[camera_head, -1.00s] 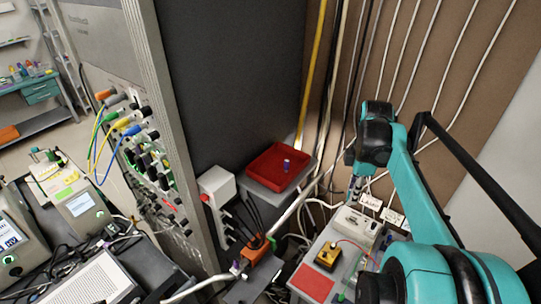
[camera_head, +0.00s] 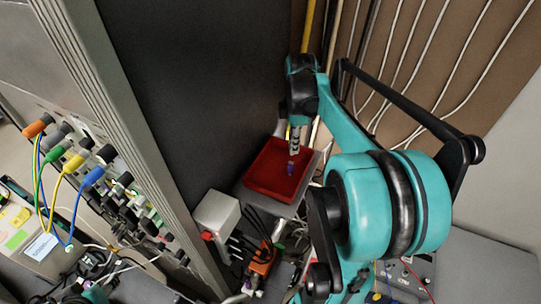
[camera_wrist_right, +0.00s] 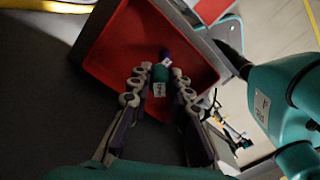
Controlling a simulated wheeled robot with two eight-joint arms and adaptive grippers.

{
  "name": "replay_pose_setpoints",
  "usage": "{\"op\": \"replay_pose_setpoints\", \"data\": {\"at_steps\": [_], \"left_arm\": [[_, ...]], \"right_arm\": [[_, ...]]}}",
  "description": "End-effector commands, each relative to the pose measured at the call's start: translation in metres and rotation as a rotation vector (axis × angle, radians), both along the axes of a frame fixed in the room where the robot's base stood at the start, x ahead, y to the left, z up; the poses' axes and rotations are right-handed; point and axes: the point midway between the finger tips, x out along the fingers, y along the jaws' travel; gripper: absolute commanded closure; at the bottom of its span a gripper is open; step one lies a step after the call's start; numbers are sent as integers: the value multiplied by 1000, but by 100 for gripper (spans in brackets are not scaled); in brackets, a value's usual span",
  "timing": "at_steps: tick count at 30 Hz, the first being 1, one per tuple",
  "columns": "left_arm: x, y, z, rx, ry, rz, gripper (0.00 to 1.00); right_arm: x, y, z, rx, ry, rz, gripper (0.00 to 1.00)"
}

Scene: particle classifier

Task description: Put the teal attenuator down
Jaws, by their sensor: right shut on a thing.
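My right gripper (camera_head: 294,148) reaches down over the red tray (camera_head: 262,166) in the head view. In the right wrist view, its two fingers (camera_wrist_right: 161,73) are shut on the teal attenuator (camera_wrist_right: 159,88), a small teal cylinder with a white label. The teal attenuator is between the fingertips, above the tray floor; whether its end touches the floor I cannot tell. A purple attenuator (camera_wrist_right: 165,56) is in the tray, just beyond it in the wrist view, and the gap between them is unclear. My left gripper is not in view.
The tray sits on a grey shelf (camera_head: 313,171) beside the dark side (camera_head: 190,90) of a tall rack. A white box (camera_head: 215,213) and bundled cables stand at the front left of the tray. The rest of the tray floor looks clear.

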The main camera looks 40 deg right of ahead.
Motion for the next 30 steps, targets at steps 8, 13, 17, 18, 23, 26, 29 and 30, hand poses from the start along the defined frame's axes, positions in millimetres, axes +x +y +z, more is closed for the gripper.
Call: {"op": "replay_pose_setpoints", "data": {"at_steps": [8,13,17,18,23,26,29,30], "left_arm": [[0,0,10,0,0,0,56],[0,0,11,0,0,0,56],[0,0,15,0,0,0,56],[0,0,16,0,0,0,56],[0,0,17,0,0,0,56],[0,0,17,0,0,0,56],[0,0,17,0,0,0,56],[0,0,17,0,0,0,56]], "right_arm": [[47,36,-34,0,0,2,100],[56,42,-43,0,0,-1,100],[56,42,-61,0,0,-1,100],[56,42,-67,0,0,-1,100],[56,42,-82,0,0,-1,100],[56,42,-82,0,0,-1,100],[56,42,-82,0,0,-1,100],[56,42,-82,0,0,-1,100]]}}
